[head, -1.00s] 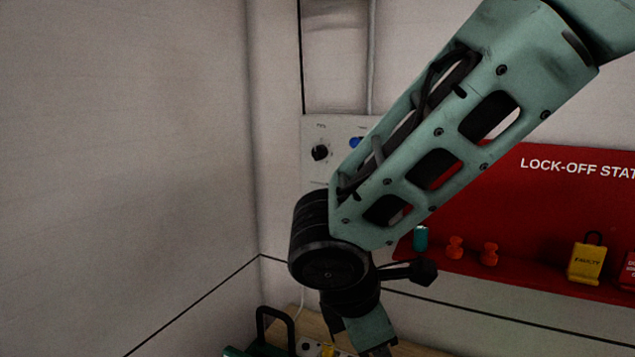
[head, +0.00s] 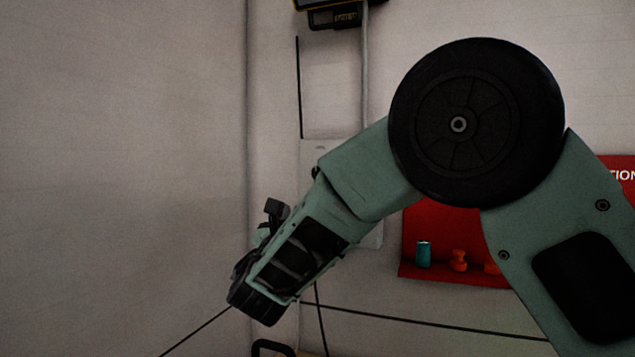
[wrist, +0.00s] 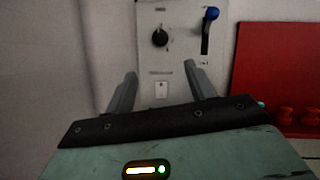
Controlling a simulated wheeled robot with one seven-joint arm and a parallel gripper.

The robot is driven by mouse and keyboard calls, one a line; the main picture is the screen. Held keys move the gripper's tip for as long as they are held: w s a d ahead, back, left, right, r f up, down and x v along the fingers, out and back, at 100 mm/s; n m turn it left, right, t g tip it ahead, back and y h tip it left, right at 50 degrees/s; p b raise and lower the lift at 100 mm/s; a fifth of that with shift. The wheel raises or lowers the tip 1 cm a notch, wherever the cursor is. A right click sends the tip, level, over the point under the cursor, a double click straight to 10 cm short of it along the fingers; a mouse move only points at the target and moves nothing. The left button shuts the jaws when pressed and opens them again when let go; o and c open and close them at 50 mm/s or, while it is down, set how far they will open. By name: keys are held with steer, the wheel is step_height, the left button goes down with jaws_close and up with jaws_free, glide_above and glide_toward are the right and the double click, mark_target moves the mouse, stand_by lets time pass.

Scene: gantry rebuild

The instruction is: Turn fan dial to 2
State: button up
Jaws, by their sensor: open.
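The fan dial, a round black knob (wrist: 160,37) with a pale mark, sits on a light grey wall panel (wrist: 147,68) in the wrist view. Its printed markings are too small to read. My gripper (wrist: 160,77) is open, its two fingers apart below the knob in the picture, with nothing between them. In the head view my arm covers most of the panel (head: 316,152) and hides nearly all of the dial. The gripper's fingers cannot be made out clearly there.
A lever with a blue knob (wrist: 212,13) stands right of the dial on the same panel. The red lock-off board (head: 430,228) with a teal cylinder (head: 424,254) and orange items (head: 458,260) is to the right. The left wall is bare.

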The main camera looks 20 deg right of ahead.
steer(key=p+x, duration=0.8)
steer(key=x, duration=0.8)
steer(key=shift+w, duration=0.1)
steer(key=c, duration=1)
steer(key=shift+f+b, duration=0.15)
steer(key=shift+b, duration=0.4)
